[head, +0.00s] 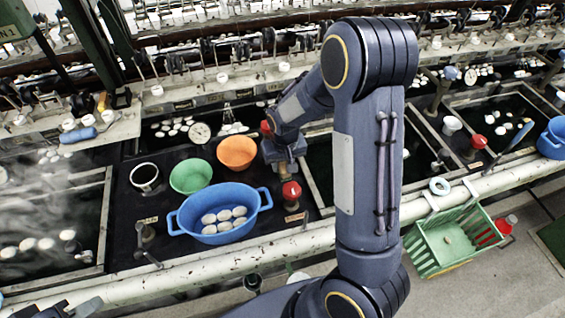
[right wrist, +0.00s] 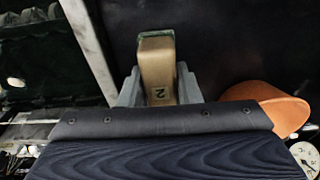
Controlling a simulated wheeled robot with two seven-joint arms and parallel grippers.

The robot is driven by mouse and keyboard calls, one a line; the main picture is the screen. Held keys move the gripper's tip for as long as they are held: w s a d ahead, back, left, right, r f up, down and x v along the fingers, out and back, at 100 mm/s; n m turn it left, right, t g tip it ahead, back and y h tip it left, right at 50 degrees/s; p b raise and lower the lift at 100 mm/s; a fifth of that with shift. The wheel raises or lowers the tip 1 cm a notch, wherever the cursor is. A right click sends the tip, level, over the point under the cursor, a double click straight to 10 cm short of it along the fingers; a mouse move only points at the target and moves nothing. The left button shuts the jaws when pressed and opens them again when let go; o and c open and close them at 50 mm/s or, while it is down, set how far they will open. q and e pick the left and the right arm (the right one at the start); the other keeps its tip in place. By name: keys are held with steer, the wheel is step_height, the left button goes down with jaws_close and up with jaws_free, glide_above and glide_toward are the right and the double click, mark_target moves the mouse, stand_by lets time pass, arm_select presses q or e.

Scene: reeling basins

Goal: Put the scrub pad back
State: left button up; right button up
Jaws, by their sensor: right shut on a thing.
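My right gripper (head: 284,160) reaches down over the dark bench, just right of the orange bowl (head: 237,153). In the right wrist view it (right wrist: 160,88) is shut on a tan block (right wrist: 158,72) with a green end face and a dark mark, which looks like the scrub pad. In the head view only a narrow tan part of the pad (head: 283,172) shows below the jaws. I cannot tell whether it touches the bench. My left gripper (head: 68,308) is cut off at the bottom left corner, and its jaws are unclear.
A red knob (head: 291,190) stands close in front of the right gripper. A blue basin (head: 220,212) with white cocoons and a green bowl (head: 191,176) stand to the left. A green basket (head: 428,262) hangs on the front rail (head: 190,262) at right.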

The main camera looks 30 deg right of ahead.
steer(key=o, duration=0.4)
steer(key=shift+f, duration=0.15)
steer(key=o, duration=0.5)
